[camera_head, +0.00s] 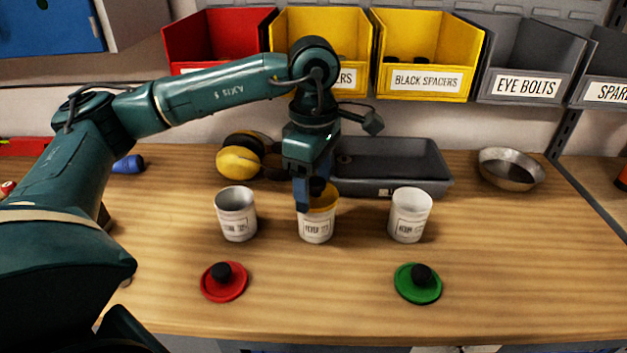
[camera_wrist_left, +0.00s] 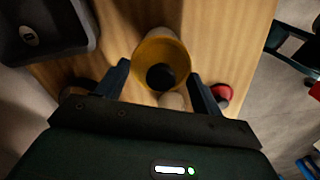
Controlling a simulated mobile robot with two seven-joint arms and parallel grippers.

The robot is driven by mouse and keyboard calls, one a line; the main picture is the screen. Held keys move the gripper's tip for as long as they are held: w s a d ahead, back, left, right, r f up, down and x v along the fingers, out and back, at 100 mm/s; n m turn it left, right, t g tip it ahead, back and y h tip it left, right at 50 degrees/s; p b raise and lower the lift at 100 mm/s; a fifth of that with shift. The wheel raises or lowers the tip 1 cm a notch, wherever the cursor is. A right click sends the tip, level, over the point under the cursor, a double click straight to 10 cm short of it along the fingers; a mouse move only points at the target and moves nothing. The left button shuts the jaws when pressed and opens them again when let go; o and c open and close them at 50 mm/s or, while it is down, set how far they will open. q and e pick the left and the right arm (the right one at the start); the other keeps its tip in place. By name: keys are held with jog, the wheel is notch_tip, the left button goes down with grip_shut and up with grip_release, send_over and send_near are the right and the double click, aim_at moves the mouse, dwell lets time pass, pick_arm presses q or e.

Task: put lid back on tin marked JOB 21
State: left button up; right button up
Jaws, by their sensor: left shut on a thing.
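Three white tins stand in a row on the wooden bench: a left tin (camera_head: 236,215), a middle tin (camera_head: 317,230) and a right tin (camera_head: 409,216). Each has a small printed label, too blurred to read surely. The left and right tins are open on top. My left gripper (camera_head: 314,192) is over the middle tin, shut on the yellow lid (camera_head: 325,201) with a black knob. The lid also shows between the fingers in the left wrist view (camera_wrist_left: 160,50). It is at the tin's mouth; I cannot tell whether it is seated. My right gripper is out of view.
A red lid (camera_head: 224,283) and a green lid (camera_head: 417,285) lie in front of the tins. Behind are yellow-and-black ear defenders (camera_head: 239,160), a grey tray (camera_head: 400,165) and a metal bowl (camera_head: 511,169). Labelled bins (camera_head: 425,78) line the back. The front right bench is clear.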

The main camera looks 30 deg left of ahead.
pick_arm(q)
jog(key=shift+f, duration=0.1)
dwell(0.5)
dwell(0.3)
jog(key=o, duration=1.1)
jog(key=shift+c, duration=0.2)
jog(key=shift+o, duration=0.6)
jog(key=shift+r+p, duration=2.15)
jog(key=shift+r, duration=1.45)
jog(key=shift+c, duration=0.3)
